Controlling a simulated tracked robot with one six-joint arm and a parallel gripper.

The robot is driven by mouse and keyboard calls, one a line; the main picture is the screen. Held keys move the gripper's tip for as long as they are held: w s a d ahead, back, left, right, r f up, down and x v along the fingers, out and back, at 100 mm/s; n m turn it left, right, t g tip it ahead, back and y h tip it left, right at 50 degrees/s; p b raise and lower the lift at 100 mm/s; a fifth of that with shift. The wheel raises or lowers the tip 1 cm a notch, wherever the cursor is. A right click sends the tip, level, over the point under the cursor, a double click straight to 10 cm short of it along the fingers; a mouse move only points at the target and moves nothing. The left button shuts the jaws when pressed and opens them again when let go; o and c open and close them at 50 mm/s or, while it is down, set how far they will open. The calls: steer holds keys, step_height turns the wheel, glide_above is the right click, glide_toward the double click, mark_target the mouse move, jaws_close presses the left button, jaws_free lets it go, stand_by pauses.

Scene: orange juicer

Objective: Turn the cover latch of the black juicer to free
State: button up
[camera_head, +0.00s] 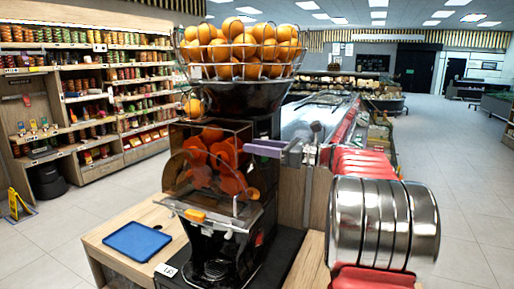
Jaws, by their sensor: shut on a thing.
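The black juicer (215,250) stands in the middle of the head view, with a wire basket of oranges on top. Its clear, smoke-tinted front cover (180,170) is down over the orange pressing drums (215,160). My gripper (250,148), with pale lavender-grey fingers, reaches in from the right to the cover's upper right edge. It is shut on the cover latch there. The fingers hide the latch, so its turned position cannot be told. Orange tabs (195,215) sit low on the cover.
A blue tray (137,241) lies on the wooden counter (100,243) left of the juicer. My red and silver arm fills the lower right. A yellow floor sign (18,205) stands at far left. Stocked shelves line the left wall; open floor lies right.

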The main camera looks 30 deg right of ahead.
steer(key=shift+a, duration=0.2)
steer(key=shift+c, duration=0.2)
steer(key=shift+d, duration=0.15)
steer(key=shift+n, duration=0.3)
steer(key=shift+s+f+n, duration=0.1)
steer(key=shift+f+n, duration=0.1)
steer(key=shift+n, duration=4.2)
steer(key=shift+s+f+n, duration=0.1)
steer(key=shift+f+n, duration=0.05)
steer(key=shift+n, duration=4.25)
steer(key=o, duration=1.1)
steer(key=shift+r, duration=0.1)
steer(key=shift+c, duration=0.2)
